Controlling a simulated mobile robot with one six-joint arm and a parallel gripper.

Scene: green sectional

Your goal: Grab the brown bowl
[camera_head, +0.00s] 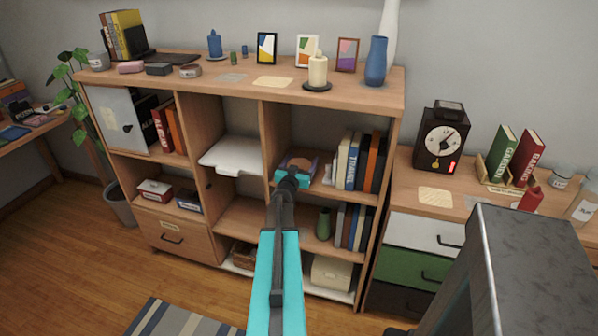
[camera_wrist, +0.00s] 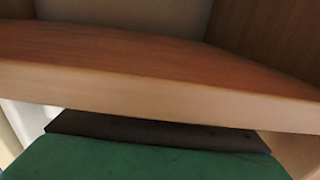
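A small rounded brown thing (camera_head: 299,163), perhaps the brown bowl, sits in the upper middle-right compartment of the wooden shelf unit. It is partly hidden behind my gripper (camera_head: 292,178), so its full shape cannot be made out. My gripper is at the front of that compartment, seen from behind, and its fingers cannot be told apart. In the wrist view a wooden shelf board (camera_wrist: 160,75) with a pale front edge fills the middle. A green surface with a dark strip lies below it. No bowl shows in the wrist view.
Upright books (camera_head: 357,162) stand right of the brown thing. A white tray-like object (camera_head: 234,155) juts out of the compartment to the left. A green vase (camera_head: 323,223) stands on the shelf below. A candle (camera_head: 317,70) and a blue vase (camera_head: 376,61) stand on top.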

